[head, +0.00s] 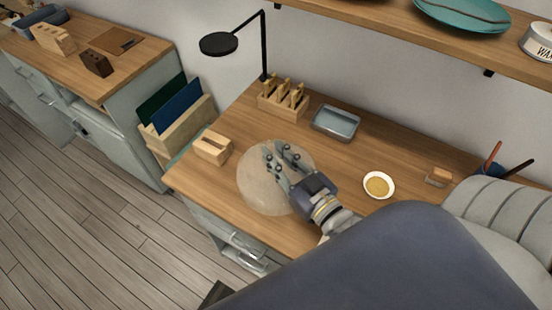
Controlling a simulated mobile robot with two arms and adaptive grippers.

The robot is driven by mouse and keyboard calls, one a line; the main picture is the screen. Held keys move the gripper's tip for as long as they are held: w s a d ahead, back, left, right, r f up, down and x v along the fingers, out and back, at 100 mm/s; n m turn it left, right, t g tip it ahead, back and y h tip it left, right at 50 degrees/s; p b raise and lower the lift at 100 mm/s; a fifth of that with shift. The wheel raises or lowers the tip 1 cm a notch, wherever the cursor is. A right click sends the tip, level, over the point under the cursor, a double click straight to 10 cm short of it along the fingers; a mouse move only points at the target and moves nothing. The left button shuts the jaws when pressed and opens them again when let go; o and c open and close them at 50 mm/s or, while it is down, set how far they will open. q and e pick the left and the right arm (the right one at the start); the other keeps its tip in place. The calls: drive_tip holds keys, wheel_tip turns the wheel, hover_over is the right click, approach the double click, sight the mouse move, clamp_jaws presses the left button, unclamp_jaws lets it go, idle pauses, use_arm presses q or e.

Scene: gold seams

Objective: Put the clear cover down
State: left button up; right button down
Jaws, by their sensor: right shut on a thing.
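The clear cover (254,200) is a round, see-through dome shape over the left part of the wooden workbench. My right gripper (279,158) reaches in from the lower right, and its fingers are at the top of the cover, shut on it. The frame does not show clearly whether the cover's rim touches the bench. What may lie under the cover is hard to make out. My left gripper is not in view.
A wooden block (212,147) stands just left of the cover. Behind are a tool rack (283,99), a grey tray (335,123) and a black lamp (219,43). A white dish of gold powder (379,185) sits right. Bare bench lies between tray and dish.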

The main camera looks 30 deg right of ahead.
sight(293, 183)
drive_tip(key=shift+w+f, duration=0.15)
drive_tip(key=shift+w, duration=0.45)
drive_tip(key=shift+s+f+p, duration=0.1)
drive_tip(key=shift+f+p, duration=0.25)
drive_tip(key=shift+f, duration=1.25)
drive_tip(key=shift+f, duration=0.1)
drive_tip(key=c, duration=1.5)
unclamp_jaws()
drive_tip(key=shift+o, duration=0.2)
drive_tip(key=s+b, duration=0.1)
drive_tip(key=s, duration=0.2)
drive_tip(key=s+d, duration=0.1)
drive_tip(key=s, duration=0.3)
drive_tip(key=s+b, duration=0.1)
drive_tip(key=s, duration=0.2)
drive_tip(key=shift+s+d+b, duration=0.25)
drive_tip(key=shift+s+b, duration=0.05)
drive_tip(key=shift+s, duration=0.05)
drive_tip(key=shift+s+d, duration=0.1)
drive_tip(key=shift+s, duration=0.5)
